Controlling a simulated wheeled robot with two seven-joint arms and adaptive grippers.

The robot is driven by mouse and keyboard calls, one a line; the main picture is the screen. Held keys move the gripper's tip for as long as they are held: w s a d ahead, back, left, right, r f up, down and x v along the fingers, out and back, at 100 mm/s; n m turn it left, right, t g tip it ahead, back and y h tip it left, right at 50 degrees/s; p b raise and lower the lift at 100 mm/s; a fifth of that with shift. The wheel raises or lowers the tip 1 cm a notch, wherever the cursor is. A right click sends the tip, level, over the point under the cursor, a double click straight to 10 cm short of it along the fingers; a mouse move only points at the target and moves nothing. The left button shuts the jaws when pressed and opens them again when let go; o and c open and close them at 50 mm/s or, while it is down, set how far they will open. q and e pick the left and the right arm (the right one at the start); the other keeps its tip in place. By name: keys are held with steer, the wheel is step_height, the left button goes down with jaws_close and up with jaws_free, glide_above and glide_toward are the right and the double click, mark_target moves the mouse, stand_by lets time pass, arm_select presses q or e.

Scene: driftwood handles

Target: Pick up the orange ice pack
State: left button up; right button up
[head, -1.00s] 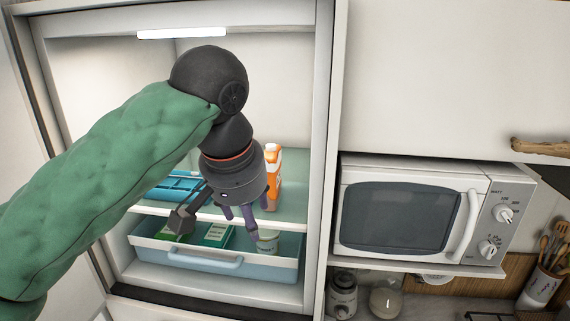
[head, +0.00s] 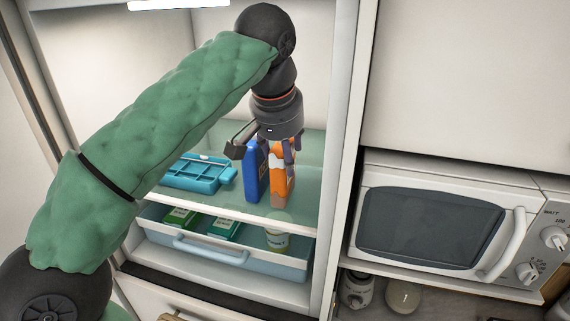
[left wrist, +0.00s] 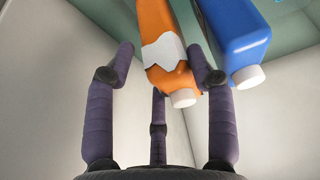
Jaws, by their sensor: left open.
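The orange ice pack (head: 281,185) stands upright on the fridge's glass shelf, with a pale torn-edged patch and a white cap. In the left wrist view the ice pack (left wrist: 160,45) lies between the tips of my outer fingers, its cap toward the palm. My left gripper (head: 287,155) is open and points down over the pack's top, its fingers hiding part of it in the head view. In the left wrist view my left gripper (left wrist: 162,60) has its fingers spread, and I cannot tell if any touches the pack. My right gripper is not in view.
A blue pack (head: 256,172) stands close beside the orange one, and also shows in the left wrist view (left wrist: 240,45) near a finger. A blue tray (head: 195,175) lies to the left. A drawer (head: 210,257) is below. The fridge's side wall is close on the right.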

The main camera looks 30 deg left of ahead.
arm_select(q)
steer(key=shift+w+a+r+p, duration=0.1)
steer(key=shift+w+a+p, duration=0.25)
steer(key=shift+w, duration=0.5)
steer(key=shift+x, duration=2.6)
steer(key=shift+w, duration=0.15)
steer(key=shift+c, duration=0.3)
steer(key=c, duration=0.9)
steer(key=shift+r, duration=0.1)
jaws_close()
steer(key=shift+r, duration=0.15)
